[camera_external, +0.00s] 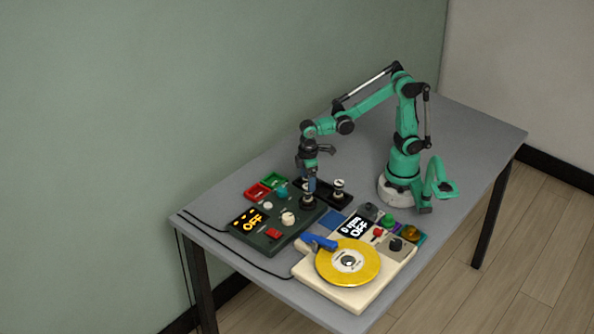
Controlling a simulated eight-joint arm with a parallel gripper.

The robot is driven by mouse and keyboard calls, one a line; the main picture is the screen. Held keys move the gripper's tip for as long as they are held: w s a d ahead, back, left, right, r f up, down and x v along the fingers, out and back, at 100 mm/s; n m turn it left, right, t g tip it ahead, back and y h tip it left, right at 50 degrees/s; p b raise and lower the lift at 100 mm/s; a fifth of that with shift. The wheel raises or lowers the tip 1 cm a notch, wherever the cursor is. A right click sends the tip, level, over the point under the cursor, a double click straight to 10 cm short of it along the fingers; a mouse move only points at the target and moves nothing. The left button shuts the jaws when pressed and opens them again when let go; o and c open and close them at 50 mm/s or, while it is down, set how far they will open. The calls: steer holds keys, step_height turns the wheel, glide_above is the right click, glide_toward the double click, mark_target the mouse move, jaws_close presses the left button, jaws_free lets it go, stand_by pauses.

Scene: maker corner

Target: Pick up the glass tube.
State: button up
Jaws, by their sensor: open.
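My gripper (309,181) points down over the dark green device at the left of the table, above its back right corner. Its jaws are open, though the fingers are small and dark here. A narrow bluish upright piece (311,187) shows right at the fingertips, above a round black base. It may be the glass tube, but it is too small and too covered by the gripper to be sure. I cannot tell whether the fingers touch it.
A black tray (340,199) with a small knobbed post stands just right of the gripper. The dark green device (262,238) reads OFF. In front, a cream machine (343,293) carries a yellow disc (348,262). The grey table (460,145) is clear at the back right.

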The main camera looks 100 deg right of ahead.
mark_target(308, 196)
steer(key=shift+f, duration=2.3)
jaws_close()
